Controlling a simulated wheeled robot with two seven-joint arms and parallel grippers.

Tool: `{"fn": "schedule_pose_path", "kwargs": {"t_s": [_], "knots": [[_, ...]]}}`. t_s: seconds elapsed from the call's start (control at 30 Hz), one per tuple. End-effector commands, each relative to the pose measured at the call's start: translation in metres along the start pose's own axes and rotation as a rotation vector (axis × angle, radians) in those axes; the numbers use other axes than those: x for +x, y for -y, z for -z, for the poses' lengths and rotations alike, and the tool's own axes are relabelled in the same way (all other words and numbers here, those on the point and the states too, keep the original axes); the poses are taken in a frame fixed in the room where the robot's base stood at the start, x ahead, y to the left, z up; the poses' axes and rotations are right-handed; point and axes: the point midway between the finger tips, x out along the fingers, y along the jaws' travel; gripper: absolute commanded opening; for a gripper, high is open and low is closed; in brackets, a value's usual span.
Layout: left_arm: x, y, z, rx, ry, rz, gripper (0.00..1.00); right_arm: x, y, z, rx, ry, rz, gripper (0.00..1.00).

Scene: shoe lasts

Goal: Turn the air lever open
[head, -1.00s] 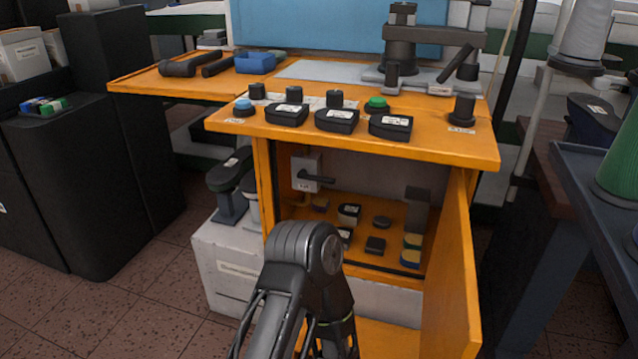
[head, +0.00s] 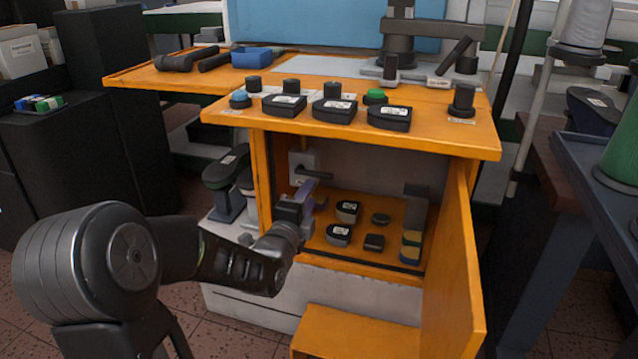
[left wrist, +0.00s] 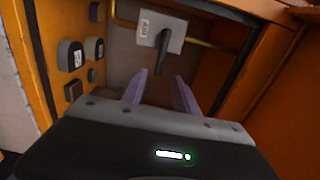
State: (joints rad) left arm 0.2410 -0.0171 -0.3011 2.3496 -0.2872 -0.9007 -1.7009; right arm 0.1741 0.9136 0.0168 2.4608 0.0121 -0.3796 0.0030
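The air lever (head: 315,173) is a black handle on a pale plate (head: 299,160) inside the orange cabinet, at the upper left of its opening. In the head view it sticks out to the right, nearly level. In the left wrist view, the lever (left wrist: 162,52) points down from its plate (left wrist: 172,30). My left gripper (head: 308,192) is inside the opening, just below the lever. Its purple fingers (left wrist: 160,80) are apart and empty, with the lever's end between their tips in the picture. I cannot tell whether they touch it. My right gripper is not in view.
The open cabinet door (head: 458,265) stands at the right of the opening. Several dark blocks, such as one block (head: 347,211), sit on the cabinet floor right of my gripper. The orange top (head: 240,122) overhangs the opening and bears buttons and black pieces.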

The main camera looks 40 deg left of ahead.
Motion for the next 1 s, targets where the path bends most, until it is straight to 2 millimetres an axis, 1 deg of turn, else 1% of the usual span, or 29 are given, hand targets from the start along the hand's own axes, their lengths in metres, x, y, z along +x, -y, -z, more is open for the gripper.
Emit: {"fn": "schedule_pose_path", "kwargs": {"t_s": [0.27, 0.43, 0.57, 0.8, 0.9, 1.0], "knots": [[0.001, 0.0, 0.0, 0.002, 0.0, -0.001, 0.36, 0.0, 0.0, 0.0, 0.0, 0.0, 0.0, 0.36], [0.009, -0.002, 0.001, 0.002, -0.001, -0.001, 0.36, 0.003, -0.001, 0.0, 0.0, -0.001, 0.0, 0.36], [0.025, -0.003, 0.001, 0.001, -0.002, -0.001, 0.36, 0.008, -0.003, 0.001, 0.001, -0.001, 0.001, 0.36], [0.062, -0.004, 0.001, 0.001, -0.002, -0.002, 0.36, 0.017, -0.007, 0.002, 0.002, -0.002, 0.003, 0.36], [0.072, -0.003, 0.001, 0.001, -0.001, -0.003, 0.36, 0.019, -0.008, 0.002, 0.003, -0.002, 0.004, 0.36], [0.078, -0.002, 0.001, 0.0, -0.001, -0.002, 0.36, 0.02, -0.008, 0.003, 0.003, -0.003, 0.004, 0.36]]}}
